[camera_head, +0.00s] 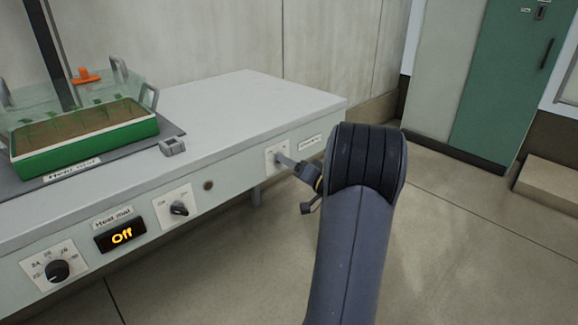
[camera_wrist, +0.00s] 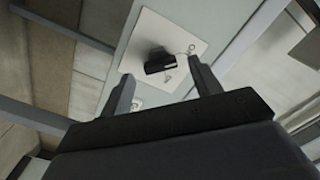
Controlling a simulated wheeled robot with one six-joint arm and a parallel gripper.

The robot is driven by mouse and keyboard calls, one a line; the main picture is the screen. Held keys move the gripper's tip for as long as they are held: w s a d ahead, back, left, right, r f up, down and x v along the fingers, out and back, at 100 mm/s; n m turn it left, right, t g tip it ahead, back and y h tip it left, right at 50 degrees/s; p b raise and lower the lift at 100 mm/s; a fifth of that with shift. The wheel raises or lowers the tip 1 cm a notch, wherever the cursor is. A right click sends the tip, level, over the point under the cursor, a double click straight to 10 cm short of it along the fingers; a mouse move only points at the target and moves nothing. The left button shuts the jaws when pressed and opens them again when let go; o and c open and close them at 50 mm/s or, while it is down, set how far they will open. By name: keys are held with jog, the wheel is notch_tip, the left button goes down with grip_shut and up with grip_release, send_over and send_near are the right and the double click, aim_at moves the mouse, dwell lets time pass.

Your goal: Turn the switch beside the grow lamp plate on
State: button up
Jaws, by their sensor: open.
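The switch is a dark knob (camera_wrist: 158,63) on a white plate (camera_wrist: 178,38), in the upper middle of the wrist view. In the head view its white plate (camera_head: 271,152) is on the front panel, left of a small label plate (camera_head: 310,141) whose lettering is too small to read. My gripper (camera_head: 286,161) reaches that plate and hides the knob there. In the wrist view my gripper (camera_wrist: 160,76) is open, with one finger on each side of the knob in the picture. Whether the fingers touch the knob I cannot tell.
The panel also has a heat mat display (camera_head: 120,234) reading "Off", a two-position switch (camera_head: 179,208) and a dial (camera_head: 57,270). A green seed tray (camera_head: 85,148) and a small grey block (camera_head: 172,146) are on the bench top (camera_head: 240,95).

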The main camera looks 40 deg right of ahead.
jog(key=shift+w, duration=0.85)
jog(key=shift+c, duration=0.3)
jog(key=shift+a, duration=0.1)
jog(key=c, duration=0.9)
